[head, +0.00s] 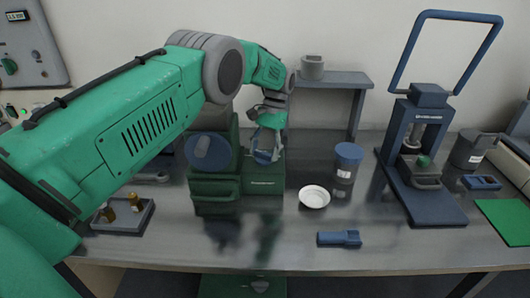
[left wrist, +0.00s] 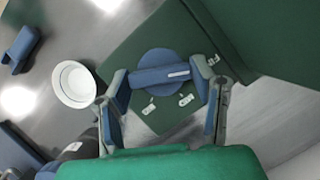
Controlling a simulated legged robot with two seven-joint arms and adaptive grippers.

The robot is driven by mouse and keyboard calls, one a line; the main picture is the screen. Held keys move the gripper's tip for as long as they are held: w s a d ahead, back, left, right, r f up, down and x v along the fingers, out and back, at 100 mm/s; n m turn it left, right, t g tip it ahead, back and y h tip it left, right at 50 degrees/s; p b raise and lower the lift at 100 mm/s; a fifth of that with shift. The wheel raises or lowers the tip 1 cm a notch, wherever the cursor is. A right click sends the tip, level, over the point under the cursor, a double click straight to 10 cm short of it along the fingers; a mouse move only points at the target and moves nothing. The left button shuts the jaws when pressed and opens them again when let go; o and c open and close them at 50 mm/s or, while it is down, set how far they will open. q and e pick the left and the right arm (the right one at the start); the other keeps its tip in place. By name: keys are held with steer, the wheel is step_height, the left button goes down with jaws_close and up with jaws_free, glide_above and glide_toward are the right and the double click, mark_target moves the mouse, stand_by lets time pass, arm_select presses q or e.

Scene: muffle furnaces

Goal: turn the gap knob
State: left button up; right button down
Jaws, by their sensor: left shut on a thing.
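The gap knob (head: 262,158) is a blue round knob on top of the low front part of a dark green machine (head: 262,182). In the left wrist view the knob (left wrist: 158,60) is a blue disc with a raised bar that bears a white line. My left gripper (head: 268,140) points down at the knob from above. In the left wrist view its fingers (left wrist: 160,76) are shut on the knob's bar, one at each end. In the head view the fingers partly hide the knob. My right gripper is in no view.
A larger blue disc (head: 209,152) faces front on the machine's left part. A white dish (head: 314,196), a blue-lidded jar (head: 346,162) and a blue tool (head: 339,238) lie to the right. A blue press (head: 428,190) stands farther right. A tray (head: 121,222) is at left.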

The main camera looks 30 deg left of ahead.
arm_select(q)
steer(key=shift+w, duration=0.1)
steer(key=o, duration=1.2)
steer(key=shift+c, duration=0.2)
steer(key=shift+a, duration=0.1)
step_height(320, 180, up, 10)
steer(key=shift+w, duration=0.15)
steer(key=shift+f, duration=0.15)
